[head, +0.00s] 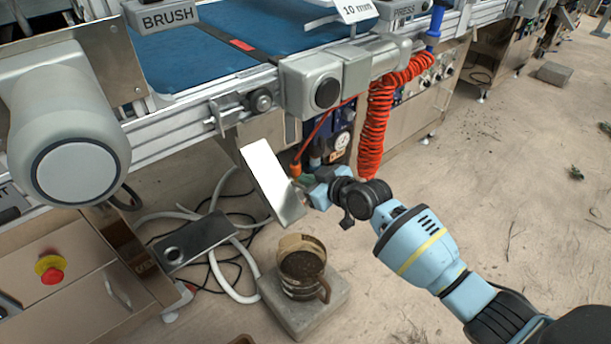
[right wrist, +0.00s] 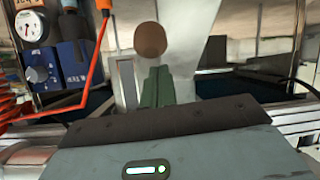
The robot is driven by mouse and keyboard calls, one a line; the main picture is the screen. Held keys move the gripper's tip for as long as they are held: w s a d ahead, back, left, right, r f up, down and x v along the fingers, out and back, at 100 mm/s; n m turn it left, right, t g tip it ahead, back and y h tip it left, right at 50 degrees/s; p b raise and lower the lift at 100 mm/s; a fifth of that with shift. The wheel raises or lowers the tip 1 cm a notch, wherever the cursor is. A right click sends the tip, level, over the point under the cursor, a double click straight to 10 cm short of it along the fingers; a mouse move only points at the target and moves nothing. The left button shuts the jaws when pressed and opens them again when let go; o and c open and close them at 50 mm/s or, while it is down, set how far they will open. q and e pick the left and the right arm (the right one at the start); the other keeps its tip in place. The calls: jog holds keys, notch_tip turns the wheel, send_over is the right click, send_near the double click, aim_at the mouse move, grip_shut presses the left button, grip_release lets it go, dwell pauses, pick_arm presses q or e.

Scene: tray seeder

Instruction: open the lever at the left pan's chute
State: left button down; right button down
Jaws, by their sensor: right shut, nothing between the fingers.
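A steel chute (head: 272,185) slopes down from the machine's side, with a bright reflective face. My right gripper (head: 308,191) is close to the right of the chute. In the right wrist view its green fingers (right wrist: 158,88) are shut and look empty. A brown round knob (right wrist: 150,40) shows just beyond the fingertips, against a pale surface; it looks like the lever's knob. Its stem is hidden, and I cannot tell whether the fingers touch it. In the head view I cannot make the lever out clearly near my gripper. My left gripper is not in view.
A soil-filled pot (head: 303,265) stands on a stone block (head: 325,302) below the chute. A coiled red hose (head: 374,125) hangs behind my right gripper. A gauge (right wrist: 33,27) is at the wrist view's left. Cables and hoses lie on the floor; open floor is at right.

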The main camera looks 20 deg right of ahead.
jog(key=shift+s+d+f, duration=0.2)
jog(key=shift+s+f, duration=0.15)
jog(key=shift+f, duration=0.15)
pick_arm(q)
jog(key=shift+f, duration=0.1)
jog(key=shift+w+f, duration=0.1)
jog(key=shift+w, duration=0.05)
